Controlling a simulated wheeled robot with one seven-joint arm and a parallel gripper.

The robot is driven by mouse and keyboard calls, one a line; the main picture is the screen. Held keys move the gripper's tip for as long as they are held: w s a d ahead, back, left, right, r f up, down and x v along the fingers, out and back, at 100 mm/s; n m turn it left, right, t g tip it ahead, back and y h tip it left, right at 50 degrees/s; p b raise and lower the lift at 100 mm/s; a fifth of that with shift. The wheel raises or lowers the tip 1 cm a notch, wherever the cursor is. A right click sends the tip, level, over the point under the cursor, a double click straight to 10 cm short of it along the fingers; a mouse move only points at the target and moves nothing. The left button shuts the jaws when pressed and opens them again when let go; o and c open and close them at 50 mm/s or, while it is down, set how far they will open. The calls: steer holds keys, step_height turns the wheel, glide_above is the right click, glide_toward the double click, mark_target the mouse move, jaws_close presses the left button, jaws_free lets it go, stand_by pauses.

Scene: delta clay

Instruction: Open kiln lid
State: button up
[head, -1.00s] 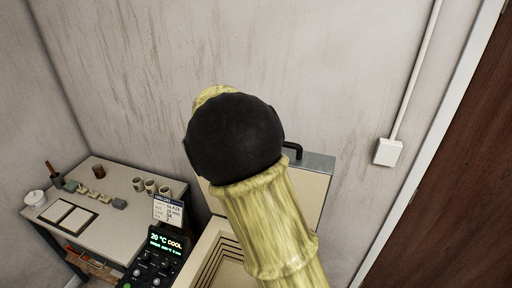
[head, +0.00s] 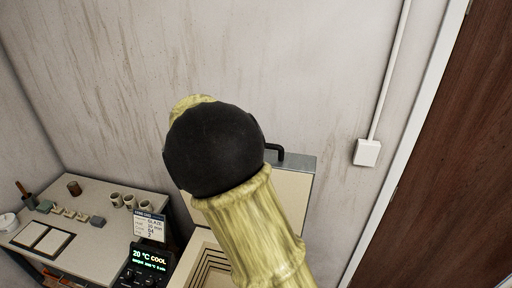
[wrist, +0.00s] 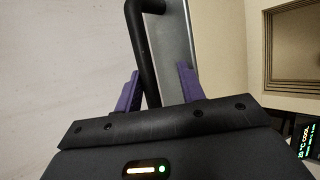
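The kiln lid (head: 292,196) stands raised at the back of the kiln, its cream inner face showing in the head view. Its black handle (head: 276,152) is on the grey top edge. The open kiln chamber (head: 207,262) with stepped cream walls shows below, partly behind my arm. In the wrist view, my gripper (wrist: 158,88) has its two purple fingers apart, with the black handle (wrist: 143,50) passing between them. The handle is nearer the left finger, and a gap shows at the right finger. My arm hides the gripper in the head view.
The kiln's control panel (head: 148,262) reads 20 °C COOL. A table (head: 95,200) with cups and small pieces stands at the left. A wall box with conduit (head: 367,152) and a brown door (head: 455,170) are at the right. The wall is close behind the lid.

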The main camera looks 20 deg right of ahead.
steer(key=shift+d, duration=0.15)
steer(key=shift+r, duration=0.1)
steer(key=b+v, duration=0.5)
steer(key=v, duration=1.2)
steer(key=shift+a, duration=0.3)
steer(key=shift+r, duration=0.1)
steer(key=shift+c, duration=0.2)
